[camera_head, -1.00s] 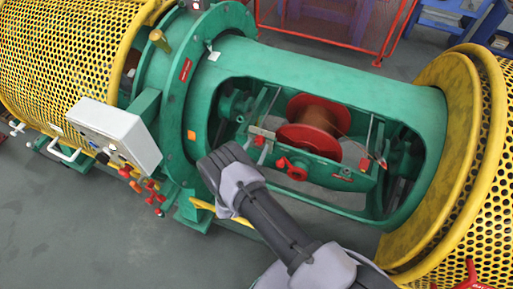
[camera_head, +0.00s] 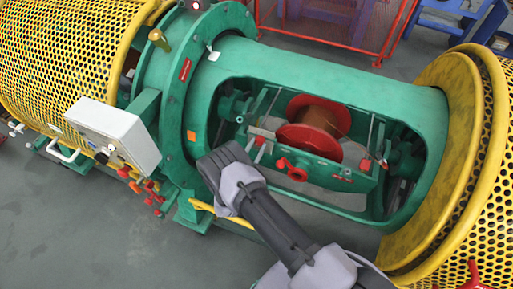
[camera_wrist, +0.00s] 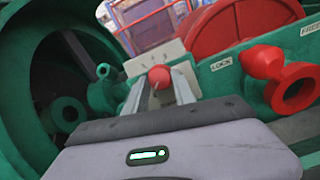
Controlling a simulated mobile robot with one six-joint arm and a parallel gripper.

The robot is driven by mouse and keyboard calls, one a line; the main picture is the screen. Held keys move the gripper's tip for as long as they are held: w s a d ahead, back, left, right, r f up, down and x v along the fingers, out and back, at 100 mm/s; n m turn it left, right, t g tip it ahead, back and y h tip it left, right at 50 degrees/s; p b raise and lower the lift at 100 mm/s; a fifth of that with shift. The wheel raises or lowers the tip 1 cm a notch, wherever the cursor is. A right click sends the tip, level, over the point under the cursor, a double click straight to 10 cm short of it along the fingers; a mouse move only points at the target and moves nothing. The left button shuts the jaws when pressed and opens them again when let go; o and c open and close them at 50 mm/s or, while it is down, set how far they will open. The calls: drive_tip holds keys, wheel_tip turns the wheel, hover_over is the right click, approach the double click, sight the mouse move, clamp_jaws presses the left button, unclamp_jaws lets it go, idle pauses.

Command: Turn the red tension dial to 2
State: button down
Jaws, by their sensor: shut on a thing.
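The red tension dial (camera_wrist: 159,77) shows in the wrist view as a small round knob in front of a pale plate (camera_wrist: 160,60) with dark scale marks. The marks are too small to read, so I cannot tell the dial's setting. My gripper (camera_wrist: 160,92) is shut on the dial, with one metal finger on each side of it. The pale plate also shows in the head view (camera_head: 262,132), at the left end of the green cradle front.
A red lever (camera_wrist: 275,75) sits close to the right of my gripper, between LOCK and FREE labels. A red-flanged spool (camera_head: 315,125) lies behind it in the cradle. The green frame (camera_wrist: 45,80) curves close on the left. A white control box (camera_head: 115,135) stands farther left.

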drive_tip(key=m+h+b, duration=0.1)
drive_tip(key=m+b, duration=0.1)
drive_tip(key=m, duration=0.1)
drive_tip(key=m+g+h+b, duration=0.1)
drive_tip(key=m, duration=0.3)
drive_tip(key=shift+w+a+f+g+b, duration=0.1)
drive_tip(key=shift+a+g+b, duration=0.1)
drive_tip(key=shift+g+b, duration=0.15)
drive_tip(key=m+g+h+b, duration=0.1)
drive_tip(key=m+b, duration=0.1)
drive_tip(key=m, duration=0.3)
drive_tip(key=shift+a, duration=0.1)
drive_tip(key=shift+w+r+m+g+b, duration=0.1)
drive_tip(key=shift+r+m+g+b, duration=0.15)
drive_tip(key=shift+m, duration=0.5)
drive_tip(key=shift+r+m+g+b, duration=0.1)
drive_tip(key=shift+m+g, duration=0.2)
drive_tip(key=shift+m, duration=0.75)
drive_tip(key=c, duration=1)
unclamp_jaws()
drive_tip(key=shift+c, duration=0.2)
drive_tip(key=shift+a, duration=0.1)
drive_tip(key=p+v, duration=0.3)
drive_tip(key=v, duration=1.4)
drive_tip(key=shift+a, duration=0.15)
